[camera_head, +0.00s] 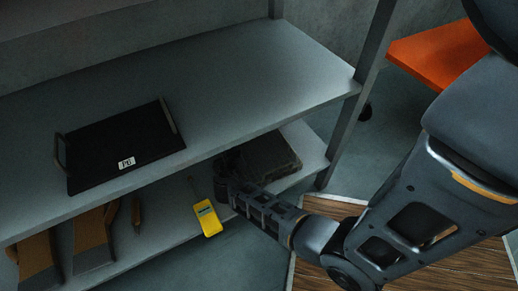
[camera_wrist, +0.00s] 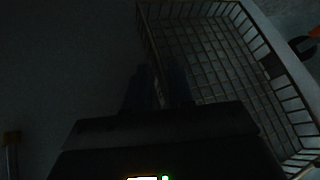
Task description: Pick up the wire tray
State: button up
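The wire tray (camera_wrist: 215,50) is a wire-mesh basket in the wrist view, filling the right half. In the head view it appears as a dark, low box (camera_head: 262,157) on the lower shelf, partly hidden by the upper shelf and my arm. My gripper (camera_wrist: 160,82) is at the tray's left side wall, its two dark fingers apart, with the wall's line running down between them. Contact is too dark to tell. In the head view my gripper (camera_head: 222,182) is at the tray's left end, its fingertips hidden.
A black tray with a white label (camera_head: 115,150) lies on the upper shelf (camera_head: 230,75). A yellow handheld device (camera_head: 207,218) lies left of my gripper on the lower shelf. Brown holders (camera_head: 92,240) stand farther left. A grey post (camera_head: 345,130) stands right of the wire tray.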

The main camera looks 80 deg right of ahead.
grip_shut()
dwell(0.4)
